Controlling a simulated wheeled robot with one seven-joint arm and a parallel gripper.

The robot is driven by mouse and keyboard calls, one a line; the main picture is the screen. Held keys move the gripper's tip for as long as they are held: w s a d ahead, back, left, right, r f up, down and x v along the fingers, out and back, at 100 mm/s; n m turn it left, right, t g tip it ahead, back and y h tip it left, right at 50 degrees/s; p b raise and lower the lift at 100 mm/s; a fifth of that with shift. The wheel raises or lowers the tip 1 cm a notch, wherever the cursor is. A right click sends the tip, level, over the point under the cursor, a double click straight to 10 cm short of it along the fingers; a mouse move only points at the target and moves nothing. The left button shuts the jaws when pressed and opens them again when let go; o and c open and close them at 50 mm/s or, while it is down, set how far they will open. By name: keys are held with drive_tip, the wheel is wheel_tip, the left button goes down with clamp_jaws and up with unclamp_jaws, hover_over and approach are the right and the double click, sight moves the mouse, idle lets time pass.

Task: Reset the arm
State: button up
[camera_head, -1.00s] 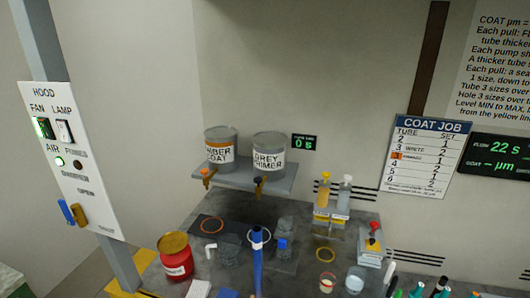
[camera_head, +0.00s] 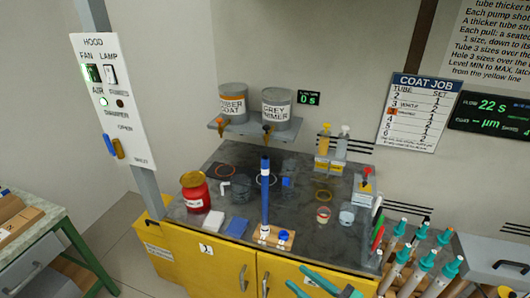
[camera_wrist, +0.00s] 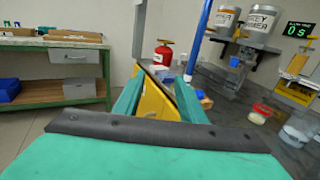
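My gripper (camera_head: 298,277) shows at the bottom of the head view, its teal fingers in front of the yellow cabinet. In the wrist view my gripper (camera_wrist: 157,90) has its two fingers spread, with only the background showing between them. It is open and holds nothing. The rest of my arm is mostly out of the picture.
A dark bench top (camera_head: 215,175) on a yellow cabinet (camera_head: 215,262) carries a red can (camera_head: 195,193), an upright blue tube (camera_head: 265,195) and small cups. Several teal-capped tubes (camera_head: 421,232) stand at the right. A green table (camera_head: 50,230) is at the left, with open floor between.

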drive_tip(key=s+a+f+n+h, duration=0.1)
drive_tip(key=a+f+h, duration=0.2)
drive_tip(key=f, duration=0.3)
drive_tip(key=s+a+f+h, duration=0.1)
drive_tip(key=a+f+h, duration=0.2)
drive_tip(key=f, duration=0.4)
drive_tip(key=s+a+f+n+h, duration=0.2)
drive_tip(key=s+f+n+h, duration=0.3)
drive_tip(key=s+f, duration=0.25)
drive_tip(key=s+r+n+h, duration=0.35)
drive_tip(key=s+n, duration=0.55)
drive_tip(key=s, duration=0.3)
drive_tip(key=s+a+r+n+t+y, duration=0.1)
drive_tip(key=s+a+r+n+t, duration=0.1)
drive_tip(key=s+r+n, duration=0.5)
wheel_tip(320, 180, up, 4)
drive_tip(key=n, duration=0.4)
drive_tip(key=shift+s+a+n+t, duration=0.15)
drive_tip(key=shift+s+n+t, duration=0.15)
drive_tip(key=shift+s+t, duration=0.1)
drive_tip(key=shift+y, duration=0.25)
idle(0.9)
